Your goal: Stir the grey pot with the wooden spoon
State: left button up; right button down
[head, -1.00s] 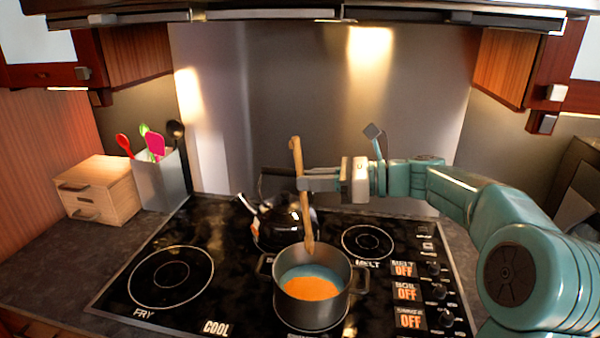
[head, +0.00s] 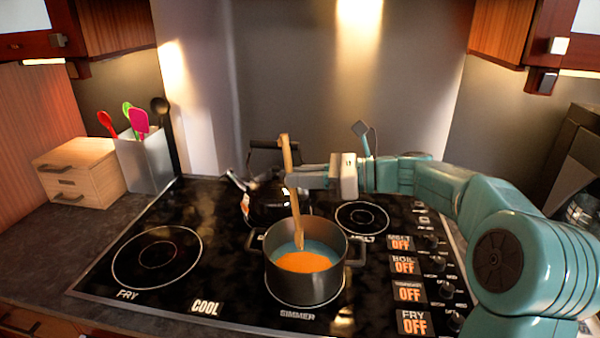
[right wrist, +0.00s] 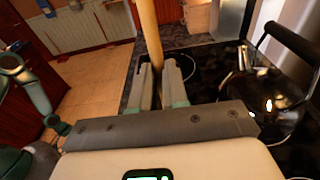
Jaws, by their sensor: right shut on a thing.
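The grey pot (head: 305,282) stands on the simmer burner of the black stove, with orange and bluish contents inside. The wooden spoon (head: 294,205) is held nearly upright, its lower end inside the pot's opening near the orange contents. Whether it touches them I cannot tell. My right gripper (head: 291,180) is shut on the spoon's handle above the pot. In the right wrist view, the spoon (right wrist: 150,45) runs up between the two fingers (right wrist: 158,85). My left gripper is not in view.
A black kettle (head: 268,203) stands just behind the pot. The fry burner (head: 157,257) at left and the melt burner (head: 361,218) are empty. Knobs (head: 444,287) line the stove's right side. A utensil holder (head: 146,165) and a wooden drawer box (head: 80,172) stand at left.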

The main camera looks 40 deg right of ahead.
notch_tip(320, 180, down, 3)
jog(key=shift+f+b, duration=0.1)
jog(key=shift+b, duration=0.75)
jog(key=shift+s+d+f+b, duration=0.15)
jog(key=shift+f+b, duration=0.45)
jog(key=shift+f, duration=0.35)
jog(key=shift+s+d+f+b, duration=0.1)
jog(key=shift+f+b, duration=0.5)
jog(key=shift+f, duration=0.35)
